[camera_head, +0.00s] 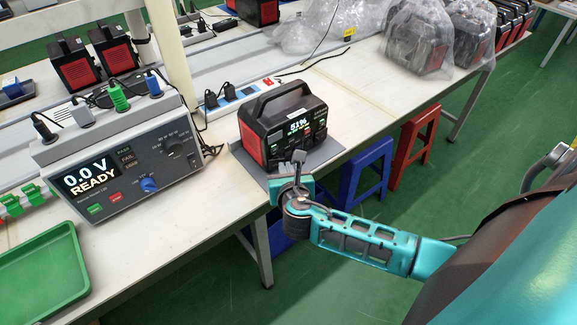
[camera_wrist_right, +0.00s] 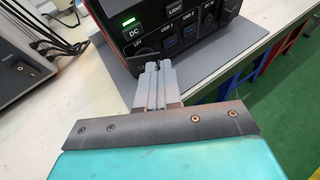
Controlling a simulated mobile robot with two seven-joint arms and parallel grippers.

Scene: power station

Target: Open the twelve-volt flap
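The power station (camera_head: 281,126) is a black and red box with a carry handle and a display reading 51%. It stands upright on a grey mat. My right gripper (camera_head: 298,158) is at the lower part of its front. In the right wrist view the two grey fingers (camera_wrist_right: 153,72) lie side by side, pressed together, with their tips at the front panel (camera_wrist_right: 185,35) just below the 12V label. The DC button glows green. My left gripper is not in view.
A tester (camera_head: 125,160) reading 0.0 V READY stands left of the power station. A green tray (camera_head: 42,268) lies at the front left. A power strip (camera_head: 232,100) is behind. Blue (camera_head: 364,172) and red (camera_head: 414,145) stools stand by the table's front edge.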

